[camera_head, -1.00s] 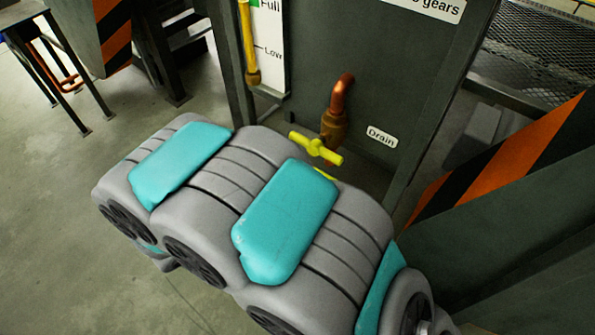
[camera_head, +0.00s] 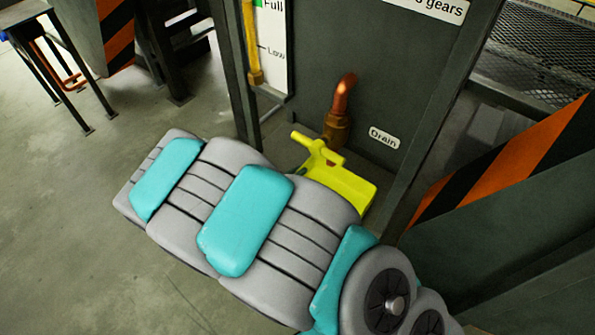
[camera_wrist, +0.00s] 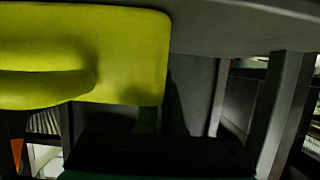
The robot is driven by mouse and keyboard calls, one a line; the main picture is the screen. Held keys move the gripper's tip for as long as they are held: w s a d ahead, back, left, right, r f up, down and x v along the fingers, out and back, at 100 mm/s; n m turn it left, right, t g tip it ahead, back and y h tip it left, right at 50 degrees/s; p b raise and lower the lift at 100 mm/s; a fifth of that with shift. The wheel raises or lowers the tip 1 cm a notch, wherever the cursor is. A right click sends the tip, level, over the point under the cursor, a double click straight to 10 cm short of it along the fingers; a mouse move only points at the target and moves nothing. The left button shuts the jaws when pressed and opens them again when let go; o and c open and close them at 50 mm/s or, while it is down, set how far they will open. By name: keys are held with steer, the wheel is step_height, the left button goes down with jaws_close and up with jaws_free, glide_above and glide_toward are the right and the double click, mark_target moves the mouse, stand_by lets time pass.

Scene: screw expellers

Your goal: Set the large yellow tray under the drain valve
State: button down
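The drain valve (camera_head: 334,130) is a copper and brass spout with a yellow handle, on the dark panel beside a "Drain" label. The yellow tray (camera_head: 352,190) shows below and slightly right of the valve; its left and near parts are hidden behind my arm. Whether it rests on the floor cannot be seen. In the wrist view the tray (camera_wrist: 125,45) fills the upper left, close to the camera. My gripper is hidden behind my arm in the head view.
A dark upright post (camera_head: 440,110) stands right of the valve, with an orange and black striped panel (camera_head: 500,165) beyond it. A level gauge (camera_head: 270,45) is at the upper left of the panel. Open concrete floor (camera_head: 60,220) lies to the left.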

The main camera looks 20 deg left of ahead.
steer(key=c, duration=1)
jaws_free()
steer(key=shift+f, duration=0.1)
steer(key=shift+c, duration=0.2)
steer(key=shift+r, duration=0.2)
steer(key=v, duration=1.2)
